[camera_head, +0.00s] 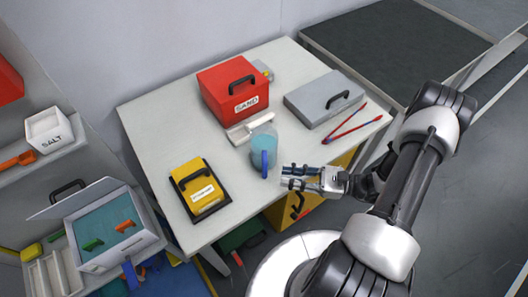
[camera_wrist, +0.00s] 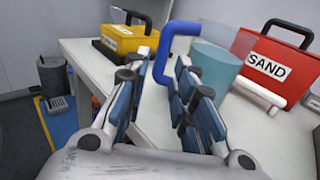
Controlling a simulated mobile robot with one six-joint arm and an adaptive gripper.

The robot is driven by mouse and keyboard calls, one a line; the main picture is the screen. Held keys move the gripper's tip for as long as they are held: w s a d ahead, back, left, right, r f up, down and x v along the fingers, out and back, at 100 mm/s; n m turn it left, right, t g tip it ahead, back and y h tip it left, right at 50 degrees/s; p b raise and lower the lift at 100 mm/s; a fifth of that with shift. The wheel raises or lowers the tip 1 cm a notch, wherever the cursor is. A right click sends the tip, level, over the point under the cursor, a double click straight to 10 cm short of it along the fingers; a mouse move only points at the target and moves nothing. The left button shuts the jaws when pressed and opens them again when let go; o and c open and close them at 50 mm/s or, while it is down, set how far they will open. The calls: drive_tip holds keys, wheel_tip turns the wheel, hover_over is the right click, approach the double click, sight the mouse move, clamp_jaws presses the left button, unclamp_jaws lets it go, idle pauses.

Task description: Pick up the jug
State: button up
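The jug is a clear cup with teal contents (camera_head: 263,135) and a blue handle. It stands upright near the front edge of the table. In the wrist view its body (camera_wrist: 215,66) is partly behind my right finger, and the blue handle shows in the gap between my fingers. My gripper (camera_head: 284,177) is just right of and below the handle in the head view, fingers pointing toward it. The gripper is open and holds nothing; its fingers also show in the wrist view (camera_wrist: 158,80).
Behind the jug are a red SAND box (camera_head: 225,85) and a white bar (camera_head: 248,127). A yellow case (camera_head: 199,185) lies left, a grey case (camera_head: 315,98) and red-blue tongs (camera_head: 350,124) right. Bare tabletop (camera_head: 235,165) lies between jug and yellow case.

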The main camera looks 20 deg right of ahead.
sight(265, 171)
drive_tip(key=b+x, duration=0.2)
drive_tip(key=x, duration=0.6)
drive_tip(key=shift+w+f, duration=0.1)
drive_tip(key=shift+w, duration=0.05)
drive_tip(key=shift+c, duration=0.5)
clamp_jaws()
idle(0.5)
